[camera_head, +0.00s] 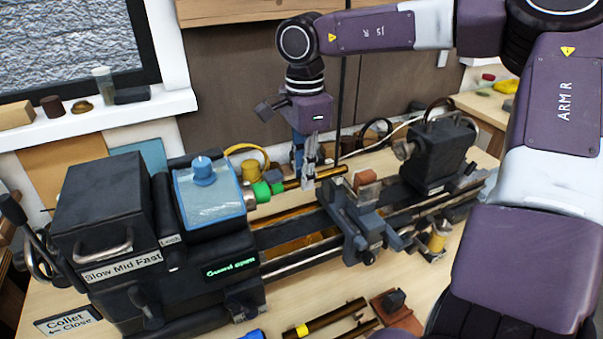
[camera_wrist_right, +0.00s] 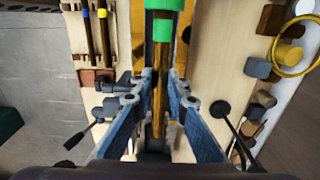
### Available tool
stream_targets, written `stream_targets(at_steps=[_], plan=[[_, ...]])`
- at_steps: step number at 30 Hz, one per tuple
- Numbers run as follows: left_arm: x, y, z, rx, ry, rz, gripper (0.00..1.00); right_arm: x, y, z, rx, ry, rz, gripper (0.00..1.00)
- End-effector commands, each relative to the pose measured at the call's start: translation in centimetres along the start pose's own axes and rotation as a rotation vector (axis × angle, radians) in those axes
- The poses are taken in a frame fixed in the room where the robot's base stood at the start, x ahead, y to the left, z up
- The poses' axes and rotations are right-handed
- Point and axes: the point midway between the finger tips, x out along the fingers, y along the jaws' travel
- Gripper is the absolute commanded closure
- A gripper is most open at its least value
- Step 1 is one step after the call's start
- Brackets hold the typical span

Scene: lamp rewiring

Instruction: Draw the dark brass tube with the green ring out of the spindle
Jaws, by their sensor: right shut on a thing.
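The dark brass tube (camera_head: 329,173) lies roughly level at the lathe spindle. Its green ring (camera_head: 263,191) sits at the left, by the spindle nose; a second green band shows just right of it. My right gripper (camera_head: 308,180) reaches down from above and is shut on the tube, right of the green bands. The right wrist view shows the tube (camera_wrist_right: 157,95) running between the two blue-grey fingers, with green (camera_wrist_right: 163,31) at its upper end. Whether the tube's left end is inside the spindle is hidden. My left gripper is not in view.
The lathe's headstock (camera_head: 105,205) stands left of the tube, with a blue-topped cover (camera_head: 210,198). The tool post (camera_head: 367,188) is close to the tube's right end. The tailstock (camera_head: 440,155) stands further right. Other tubes (camera_head: 325,320) lie on the bench in front.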

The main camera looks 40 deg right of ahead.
Motion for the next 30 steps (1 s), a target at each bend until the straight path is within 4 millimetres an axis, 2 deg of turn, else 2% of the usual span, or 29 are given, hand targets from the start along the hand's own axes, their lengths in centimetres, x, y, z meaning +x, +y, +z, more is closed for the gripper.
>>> stream_targets(at_steps=[30], plan=[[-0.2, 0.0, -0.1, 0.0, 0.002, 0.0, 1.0, 0.0, 0.0, -2.9, 0.001, 0.0, 0.001, 1.0]])
